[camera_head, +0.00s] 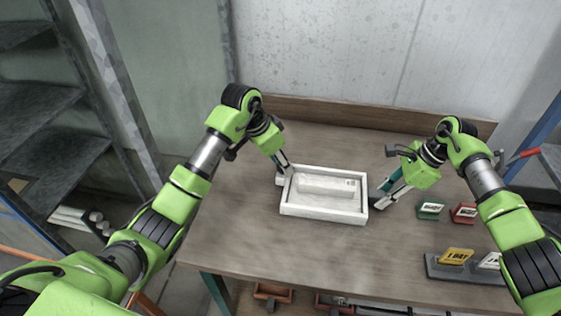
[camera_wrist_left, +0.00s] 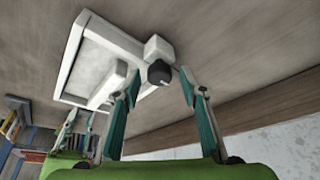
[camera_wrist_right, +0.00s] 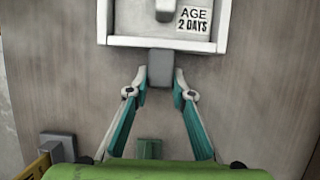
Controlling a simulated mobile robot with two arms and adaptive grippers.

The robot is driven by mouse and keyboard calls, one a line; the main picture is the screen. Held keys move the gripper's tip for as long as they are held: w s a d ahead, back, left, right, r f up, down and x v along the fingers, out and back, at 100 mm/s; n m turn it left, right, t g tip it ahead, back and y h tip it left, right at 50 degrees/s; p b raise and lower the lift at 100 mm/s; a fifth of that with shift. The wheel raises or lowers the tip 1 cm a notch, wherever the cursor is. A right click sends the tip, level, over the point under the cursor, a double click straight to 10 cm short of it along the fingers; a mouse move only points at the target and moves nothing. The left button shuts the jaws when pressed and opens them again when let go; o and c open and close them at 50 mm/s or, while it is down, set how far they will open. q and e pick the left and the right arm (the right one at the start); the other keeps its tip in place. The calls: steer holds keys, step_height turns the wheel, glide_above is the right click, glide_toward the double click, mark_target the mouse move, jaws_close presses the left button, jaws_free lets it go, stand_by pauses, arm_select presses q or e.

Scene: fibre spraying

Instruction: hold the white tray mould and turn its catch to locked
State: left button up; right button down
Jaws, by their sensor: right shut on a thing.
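The white tray mould (camera_head: 322,212) lies flat in the middle of the table, with a pale bar inside. The right wrist view shows its label (camera_wrist_right: 193,19) reading "AGE 2 DAYS". My right gripper (camera_head: 379,196) is shut on the grey handle block (camera_wrist_right: 160,68) at the mould's right end. My left gripper (camera_head: 283,169) is at the mould's far left corner. In the left wrist view its fingers are open, one on each side of the dark catch knob (camera_wrist_left: 159,72), which sits by a white block (camera_wrist_left: 158,48). I cannot tell the catch's setting.
A green tag block (camera_head: 431,208) and a red one (camera_head: 464,213) stand right of the mould. A grey holder (camera_head: 437,270) with yellow and white tags is at the front right. The table (camera_head: 235,235) is clear in front of the mould. A wall stands behind.

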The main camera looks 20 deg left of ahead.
arm_select(q)
steer(key=c, duration=1.1)
steer(key=m, duration=0.2)
steer(key=m+g, duration=0.1)
steer(key=shift+w+a+m+h, duration=0.15)
steer(key=shift+m+h, duration=0.25)
steer(key=m, duration=0.2)
steer(key=m+g, duration=0.1)
steer(key=m, duration=0.1)
steer(key=shift+w+m+g+h, duration=0.15)
steer(key=shift+m+g+h, duration=0.15)
steer(key=shift+h, duration=0.1)
steer(key=m+g, duration=0.1)
steer(key=m, duration=0.2)
steer(key=shift+w, duration=0.1)
steer(key=shift+m+g+y, duration=0.3)
steer(key=shift+m+g, duration=0.7)
steer(key=shift+m, duration=1.4)
